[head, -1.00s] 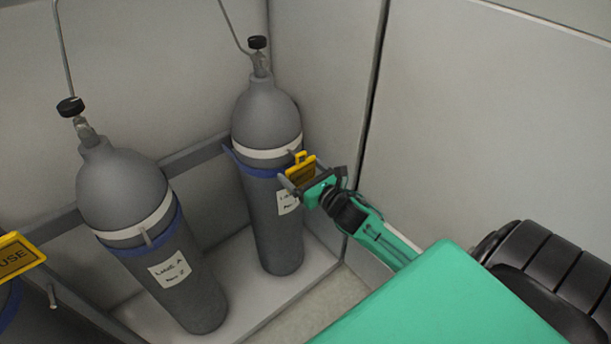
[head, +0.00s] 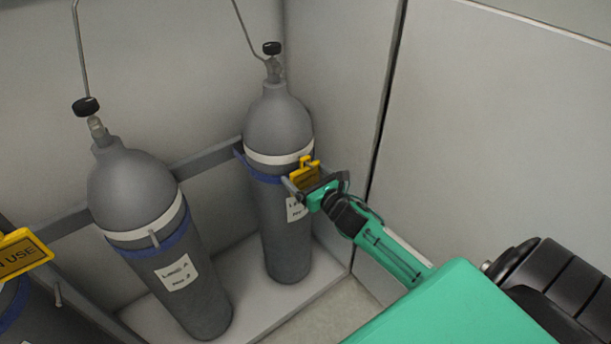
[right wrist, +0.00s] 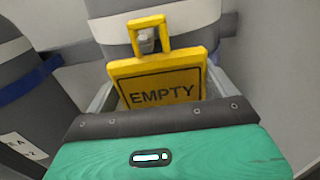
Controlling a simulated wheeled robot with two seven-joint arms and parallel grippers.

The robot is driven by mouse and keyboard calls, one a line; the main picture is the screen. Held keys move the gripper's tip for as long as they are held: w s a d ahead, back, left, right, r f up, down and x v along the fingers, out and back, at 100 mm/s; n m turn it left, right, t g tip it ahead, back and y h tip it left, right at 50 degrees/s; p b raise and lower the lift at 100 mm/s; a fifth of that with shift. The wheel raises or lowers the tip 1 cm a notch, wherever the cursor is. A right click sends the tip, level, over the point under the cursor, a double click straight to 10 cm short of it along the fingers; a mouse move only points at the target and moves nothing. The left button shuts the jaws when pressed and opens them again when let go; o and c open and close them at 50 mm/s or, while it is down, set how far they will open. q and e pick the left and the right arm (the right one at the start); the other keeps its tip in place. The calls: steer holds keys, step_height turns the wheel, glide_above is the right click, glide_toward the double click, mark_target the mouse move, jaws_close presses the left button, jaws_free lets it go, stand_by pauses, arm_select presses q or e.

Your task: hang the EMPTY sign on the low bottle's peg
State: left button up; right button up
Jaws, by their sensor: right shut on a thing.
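The yellow EMPTY sign (head: 308,175) is in my right gripper (head: 310,188), in front of the grey back-right bottle (head: 280,125). In the right wrist view the sign (right wrist: 160,82) faces me nearly upright, its word readable and its square loop on top. The bottle's peg (right wrist: 147,40) shows through the loop opening, near the loop's top bar. I cannot tell whether the loop is around the peg or still in front of it. The gripper is shut on the sign; the wrist housing hides the sign's lower edge. My left gripper is not in view.
Another grey bottle (head: 135,190) with a bare peg stands left of it. A yellow IN USE sign (head: 22,256) hangs at the left edge. A rail (head: 208,158) runs behind the bottles. A wall (head: 480,120) closes the right side.

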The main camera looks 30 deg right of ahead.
steer(key=o, duration=0.7)
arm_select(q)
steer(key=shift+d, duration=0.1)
arm_select(e)
steer(key=shift+o, duration=0.2)
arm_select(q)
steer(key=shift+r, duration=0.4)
arm_select(e)
steer(key=s+d, duration=0.1)
steer(key=s, duration=1.2)
steer(key=shift+s, duration=0.4)
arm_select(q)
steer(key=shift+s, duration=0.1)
